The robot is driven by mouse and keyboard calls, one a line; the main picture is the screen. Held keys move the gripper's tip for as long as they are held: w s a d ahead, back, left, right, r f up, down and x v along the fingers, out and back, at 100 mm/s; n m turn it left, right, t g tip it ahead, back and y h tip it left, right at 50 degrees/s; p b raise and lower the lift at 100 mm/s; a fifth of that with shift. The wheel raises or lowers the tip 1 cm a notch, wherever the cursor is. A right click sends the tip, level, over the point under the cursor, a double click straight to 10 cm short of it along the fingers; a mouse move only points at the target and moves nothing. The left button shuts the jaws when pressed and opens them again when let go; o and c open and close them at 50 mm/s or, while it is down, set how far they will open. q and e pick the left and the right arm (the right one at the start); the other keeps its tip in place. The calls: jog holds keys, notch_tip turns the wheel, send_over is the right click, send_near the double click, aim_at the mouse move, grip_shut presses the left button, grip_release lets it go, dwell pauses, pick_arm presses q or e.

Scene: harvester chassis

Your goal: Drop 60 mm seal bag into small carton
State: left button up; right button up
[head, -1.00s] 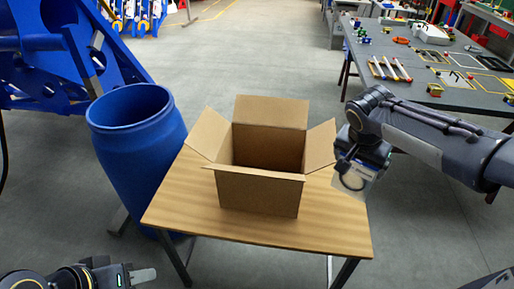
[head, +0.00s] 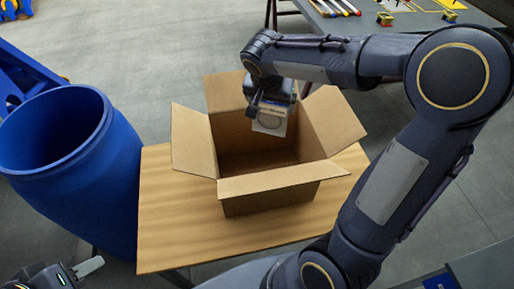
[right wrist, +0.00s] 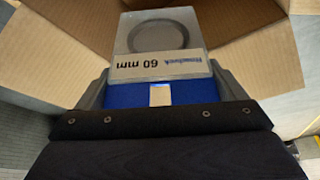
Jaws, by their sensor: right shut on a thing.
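The 60 mm seal bag (right wrist: 160,45) is a clear flat bag with a dark ring inside and a label reading 60 mm. My right gripper (head: 270,108) is shut on it, and the bag hangs below the fingers in the head view (head: 270,122). The small carton (head: 268,188) stands open on a wooden table, its flaps spread outward. The bag is over the carton's opening, in front of its back wall; its exact height above the rim is hard to tell. My left gripper (head: 90,267) is at the bottom left, away from the carton; its jaw opening is unclear.
The wooden table (head: 170,235) has bare room to the left and front of the carton. A blue barrel (head: 75,175) stands against its left side. A grey workbench (head: 355,22) with several parts is at the back right.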

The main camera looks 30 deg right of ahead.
aim_at(270, 114)
jog(key=shift+s+d+f+b, duration=0.15)
jog(key=shift+f+b, duration=0.3)
jog(key=shift+f, duration=0.3)
jog(key=shift+f+b, duration=1.3)
jog(key=shift+f, duration=0.8)
jog(key=o, duration=0.9)
jog(key=shift+r, duration=0.1)
jog(key=v, duration=0.7)
jog(key=shift+r+b, duration=0.35)
jog(key=shift+s+f, duration=0.1)
